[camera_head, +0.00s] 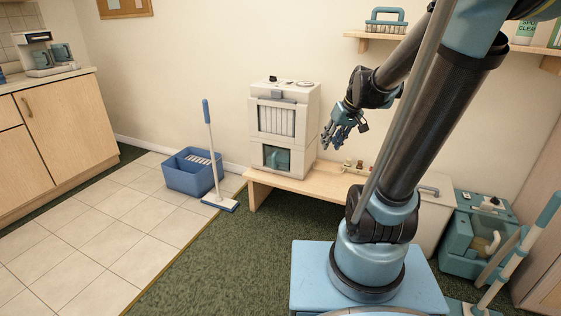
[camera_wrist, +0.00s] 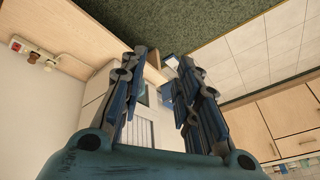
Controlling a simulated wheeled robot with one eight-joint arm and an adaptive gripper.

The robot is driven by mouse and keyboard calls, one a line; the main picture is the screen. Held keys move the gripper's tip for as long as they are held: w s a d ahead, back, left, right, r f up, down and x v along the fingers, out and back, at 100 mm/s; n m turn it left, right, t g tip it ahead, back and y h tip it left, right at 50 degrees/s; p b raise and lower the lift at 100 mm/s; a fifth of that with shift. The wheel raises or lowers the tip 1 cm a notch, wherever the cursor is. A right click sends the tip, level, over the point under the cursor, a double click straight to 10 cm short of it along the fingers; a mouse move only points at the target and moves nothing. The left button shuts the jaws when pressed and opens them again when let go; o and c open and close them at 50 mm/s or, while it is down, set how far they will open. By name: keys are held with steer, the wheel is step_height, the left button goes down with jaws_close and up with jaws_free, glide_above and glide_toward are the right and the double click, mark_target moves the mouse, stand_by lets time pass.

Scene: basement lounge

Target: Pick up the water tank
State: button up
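A white boxy appliance (camera_head: 308,105) stands on a low wooden bench, with a grille in its upper half. A teal tank with a handle (camera_head: 277,158) sits in the opening in its lower half; I take it to be the water tank. My gripper (camera_head: 338,137) hangs in the air just right of the appliance, at the height of the grille, apart from the tank. In the wrist view my gripper (camera_wrist: 165,85) has its fingers spread with a gap between them. The appliance (camera_wrist: 92,103) shows behind the fingers, which partly hide it and its lower opening.
The wooden bench (camera_head: 260,179) holds small knobs or bottles right of the appliance. A blue bucket (camera_head: 190,175) and a mop (camera_head: 209,140) stand on the floor to the left. A teal cleaning machine (camera_head: 468,240) stands at the right. Green carpet (camera_head: 225,265) before the bench is clear.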

steer(key=w+a+f+n+t+y, duration=0.1)
steer(key=w+a+f+n, duration=0.15)
steer(key=w, duration=0.75)
steer(key=w+a+f+n+y, duration=0.1)
steer(key=w+a+f+y, duration=0.15)
steer(key=w, duration=0.65)
steer(key=w+a+f+n+t+y, duration=0.1)
steer(key=w+a+f, duration=0.25)
steer(key=w, duration=0.65)
steer(key=n+t+y, duration=0.2)
steer(key=n+y, duration=0.2)
glide_toward(273, 162)
steer(key=shift+m+h, duration=0.25)
steer(key=x, duration=1)
steer(key=shift+w+f, duration=0.25)
steer(key=shift+w, duration=0.3)
steer(key=shift+r, duration=0.1)
jaws_close()
